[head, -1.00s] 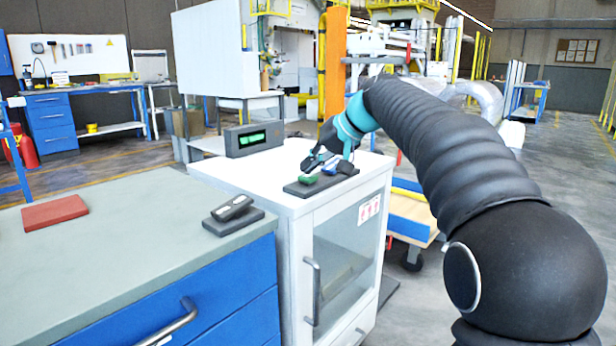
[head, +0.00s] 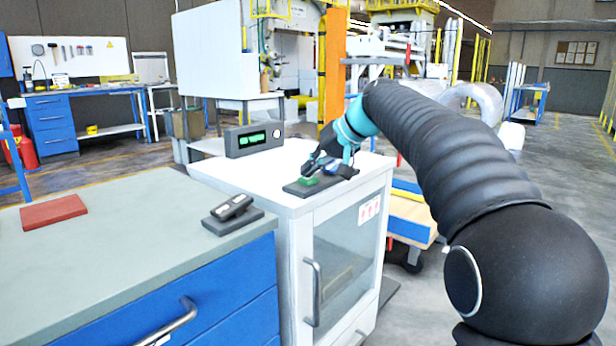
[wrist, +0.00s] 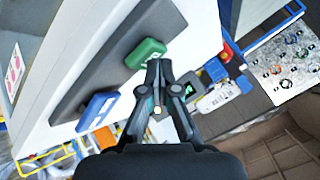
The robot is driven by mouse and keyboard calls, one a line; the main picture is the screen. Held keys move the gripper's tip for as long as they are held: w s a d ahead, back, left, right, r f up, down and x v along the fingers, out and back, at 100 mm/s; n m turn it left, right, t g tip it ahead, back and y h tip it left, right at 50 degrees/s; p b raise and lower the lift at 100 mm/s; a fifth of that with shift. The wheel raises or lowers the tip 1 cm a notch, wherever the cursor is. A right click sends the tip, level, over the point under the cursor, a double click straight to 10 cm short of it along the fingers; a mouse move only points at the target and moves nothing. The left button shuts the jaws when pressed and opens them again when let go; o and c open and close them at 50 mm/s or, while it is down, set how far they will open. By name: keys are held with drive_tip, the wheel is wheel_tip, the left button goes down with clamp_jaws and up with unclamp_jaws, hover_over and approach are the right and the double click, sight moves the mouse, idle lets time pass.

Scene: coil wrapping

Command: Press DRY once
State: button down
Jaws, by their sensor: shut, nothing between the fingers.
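A dark button panel (head: 293,189) lies on top of a white cabinet (head: 240,176). It carries a green button (head: 307,181) and a blue button (head: 344,171). In the wrist view the green button (wrist: 146,53) has a small white label too blurred to read, and the blue button (wrist: 97,112) lies lower left. I cannot tell which button is DRY. My gripper (head: 309,169) is shut and empty, just above the green button in the head view. In the wrist view its fingertips (wrist: 159,66) come up beside the green button's lower edge; contact cannot be told.
A display box (head: 254,140) with green digits stands at the cabinet's back left. A grey-topped blue workbench (head: 140,225) adjoins the cabinet, with a small dark device (head: 232,208) and a red block (head: 54,212) on it. The cabinet top left of the panel is clear.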

idle(0.3)
drive_tip(key=shift+r+p, duration=1)
drive_tip(key=shift+r, duration=0.1)
wheel_tip(320, 180, up, 5)
drive_tip(key=p, duration=0.4)
idle(0.4)
drive_tip(key=s+d+f+m+h, duration=0.15)
drive_tip(key=s+d+f, duration=0.35)
drive_tip(key=s, duration=0.5)
drive_tip(key=s+d+f+m+h, duration=0.1)
drive_tip(key=s+d+f+h, duration=0.2)
drive_tip(key=s+d, duration=0.5)
drive_tip(key=s+d+f+h, duration=0.1)
drive_tip(key=s+d+f, duration=0.1)
drive_tip(key=s+f, duration=0.5)
drive_tip(key=s+d+f+h, duration=0.2)
drive_tip(key=s+f, duration=0.5)
drive_tip(key=s, duration=0.5)
drive_tip(key=shift+s+d+f+t, duration=0.15)
drive_tip(key=shift+s+d+t, duration=0.2)
drive_tip(key=shift+d, duration=0.5)
